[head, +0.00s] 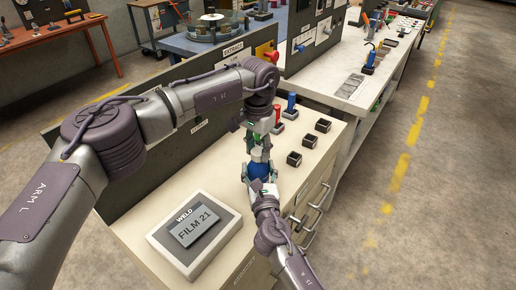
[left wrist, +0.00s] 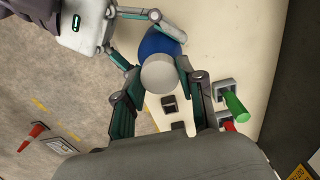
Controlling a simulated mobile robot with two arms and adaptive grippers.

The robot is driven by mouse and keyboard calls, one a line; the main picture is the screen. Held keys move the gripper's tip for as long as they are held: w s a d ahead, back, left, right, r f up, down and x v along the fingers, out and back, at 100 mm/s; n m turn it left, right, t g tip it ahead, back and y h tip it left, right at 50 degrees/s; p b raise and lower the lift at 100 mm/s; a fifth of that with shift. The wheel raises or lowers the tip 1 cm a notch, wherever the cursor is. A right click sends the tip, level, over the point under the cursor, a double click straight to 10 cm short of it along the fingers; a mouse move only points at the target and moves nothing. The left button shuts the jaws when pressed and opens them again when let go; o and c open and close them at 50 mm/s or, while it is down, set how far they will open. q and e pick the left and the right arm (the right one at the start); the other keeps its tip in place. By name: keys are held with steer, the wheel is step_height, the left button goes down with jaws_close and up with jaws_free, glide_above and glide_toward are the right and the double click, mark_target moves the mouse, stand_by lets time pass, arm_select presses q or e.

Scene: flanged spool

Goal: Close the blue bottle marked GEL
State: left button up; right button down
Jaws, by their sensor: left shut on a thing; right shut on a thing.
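The blue bottle (head: 258,170) stands at the bench's right part, and its round blue body (left wrist: 158,42) shows in the left wrist view. The GEL marking is not visible. My right gripper (head: 259,176) is shut on the bottle's body, one finger on each side. My left gripper (head: 258,151) points down above the bottle. In the left wrist view its fingers are shut on a pale round cap (left wrist: 158,73), which overlaps the bottle's near edge. I cannot tell whether the cap touches the bottle's neck.
Several black square holders (head: 309,141) lie right of the bottle. A red-handled thing (head: 277,117) and a blue one (head: 291,104) stand behind. A display reading FILM 21 (head: 196,225) lies front left. A dark upright panel (head: 200,125) backs the bench. Drawer handles (head: 312,217) jut out right.

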arm_select(q)
steer(key=o, duration=0.7)
steer(key=shift+r, duration=0.1)
steer(key=shift+r, duration=2.2)
steer(key=shift+c, duration=0.5)
